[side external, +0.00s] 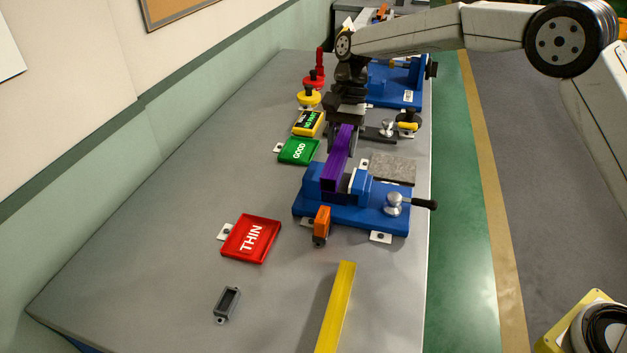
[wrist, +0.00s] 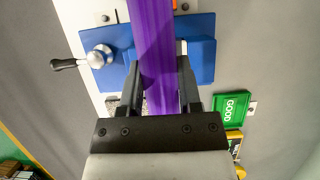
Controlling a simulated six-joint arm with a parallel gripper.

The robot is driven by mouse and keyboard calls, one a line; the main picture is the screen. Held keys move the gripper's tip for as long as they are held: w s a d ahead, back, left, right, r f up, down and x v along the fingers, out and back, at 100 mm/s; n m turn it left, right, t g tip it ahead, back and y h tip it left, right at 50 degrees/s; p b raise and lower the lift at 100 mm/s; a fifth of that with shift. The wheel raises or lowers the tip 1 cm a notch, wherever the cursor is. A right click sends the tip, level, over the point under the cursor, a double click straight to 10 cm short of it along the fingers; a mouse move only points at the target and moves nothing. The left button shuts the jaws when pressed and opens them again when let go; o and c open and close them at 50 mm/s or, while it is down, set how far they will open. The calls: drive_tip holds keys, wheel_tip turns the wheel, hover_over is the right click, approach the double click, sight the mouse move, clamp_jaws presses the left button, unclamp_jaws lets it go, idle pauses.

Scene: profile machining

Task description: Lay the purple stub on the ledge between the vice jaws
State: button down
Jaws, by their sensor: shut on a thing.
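The purple stub (side external: 338,165) is a long square bar, held by my gripper (side external: 345,138) near its far end. In the wrist view my gripper (wrist: 160,88) has one finger on each side of the purple stub (wrist: 154,45). The near end of the stub reaches over the blue vice (side external: 370,215), in line with the gap between its jaws. The vice also shows in the wrist view (wrist: 108,72), partly behind the stub. The ledge is hidden by the stub and jaws. I cannot tell whether the stub touches it.
A silver knob with a black handle (side external: 397,203) sticks out at the vice's right. An orange block (side external: 321,224) stands at its front. A yellow bar (side external: 337,310) and red THIN tray (side external: 251,238) lie nearer. The green GOOD tray (side external: 299,151) is left. A second blue vice (side external: 395,85) stands behind.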

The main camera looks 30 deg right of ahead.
sight(345, 129)
drive_tip(key=shift+w+d+r, duration=0.2)
drive_tip(key=shift+w+d, duration=0.5)
drive_tip(key=shift+w, duration=0.35)
drive_tip(key=shift+f, duration=0.15)
drive_tip(key=shift+f, duration=3.3)
drive_tip(key=shift+c, duration=1)
unclamp_jaws()
drive_tip(key=shift+v, duration=3.9)
